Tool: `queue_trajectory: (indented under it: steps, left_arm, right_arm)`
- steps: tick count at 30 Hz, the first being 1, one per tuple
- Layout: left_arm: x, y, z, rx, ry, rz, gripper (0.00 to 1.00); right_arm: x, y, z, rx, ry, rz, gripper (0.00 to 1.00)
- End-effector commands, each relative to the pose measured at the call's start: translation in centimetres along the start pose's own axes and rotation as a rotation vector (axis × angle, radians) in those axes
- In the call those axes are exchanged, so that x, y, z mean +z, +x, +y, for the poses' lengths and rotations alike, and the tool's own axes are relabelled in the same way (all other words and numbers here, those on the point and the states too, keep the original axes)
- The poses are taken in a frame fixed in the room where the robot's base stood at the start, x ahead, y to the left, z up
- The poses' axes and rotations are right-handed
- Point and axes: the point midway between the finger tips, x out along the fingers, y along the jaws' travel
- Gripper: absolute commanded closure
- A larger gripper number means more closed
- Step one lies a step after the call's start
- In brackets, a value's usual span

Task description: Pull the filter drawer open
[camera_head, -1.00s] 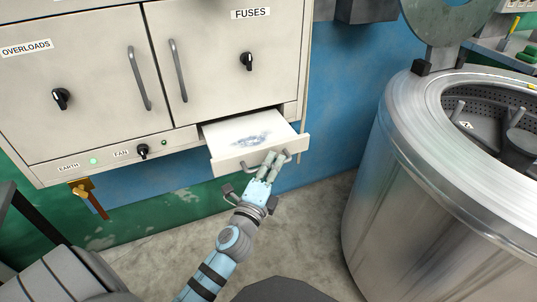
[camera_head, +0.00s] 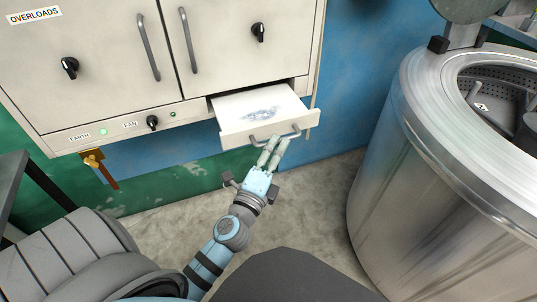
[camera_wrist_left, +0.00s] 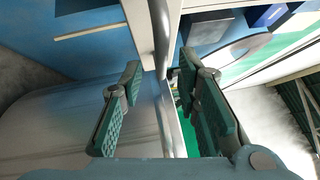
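The filter drawer (camera_head: 232,112) is a white tray that stands pulled out from the lower right of the cabinet. A bluish-grey smudge of lint or dust lies on the surface inside it. Its grey bar handle (camera_head: 290,134) is on the front face. My left gripper (camera_head: 271,146) is at the handle, reaching up from below. In the left wrist view its two green-padded fingers (camera_wrist_left: 162,105) are spread apart. The handle bar (camera_wrist_left: 160,30) runs between them, with gaps on both sides. My right gripper is not in view.
The cabinet (camera_head: 95,75) has two closed doors with bar handles and black knobs. A green light and a fan knob (camera_head: 152,122) sit left of the drawer. A large metal drum (camera_head: 405,190) stands at the right. Bare floor (camera_head: 315,205) lies between drum and cabinet.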

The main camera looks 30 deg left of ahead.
Motion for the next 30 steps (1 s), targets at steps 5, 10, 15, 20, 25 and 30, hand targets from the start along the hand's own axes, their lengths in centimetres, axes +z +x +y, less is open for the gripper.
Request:
queue_trajectory:
  steps: [5, 10, 15, 20, 25, 30]
  left_arm:
    - [0.0, -5.0, 0.1, 0.005, 0.0, 0.001, 0.7]
    - [0.0, -7.3, 0.1, 0.003, 0.0, -0.001, 0.7]
    - [0.0, -7.9, 0.0, 0.0, -0.001, 0.001, 0.7]
    - [0.0, -7.9, 0.0, 0.0, -0.001, 0.0, 0.7]
    - [0.0, -7.8, 0.0, 0.0, -0.001, 0.0, 0.7]
    - [0.0, -7.8, 0.1, 0.005, -0.005, -0.001, 0.7]
  right_arm:
    - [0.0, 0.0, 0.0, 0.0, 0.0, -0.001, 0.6]
    - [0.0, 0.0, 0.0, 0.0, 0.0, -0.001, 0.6]
    - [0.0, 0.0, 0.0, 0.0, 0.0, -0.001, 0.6]
    - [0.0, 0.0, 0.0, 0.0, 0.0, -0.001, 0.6]
    - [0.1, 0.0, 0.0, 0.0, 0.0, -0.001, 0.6]
    - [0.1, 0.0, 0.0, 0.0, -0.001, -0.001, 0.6]
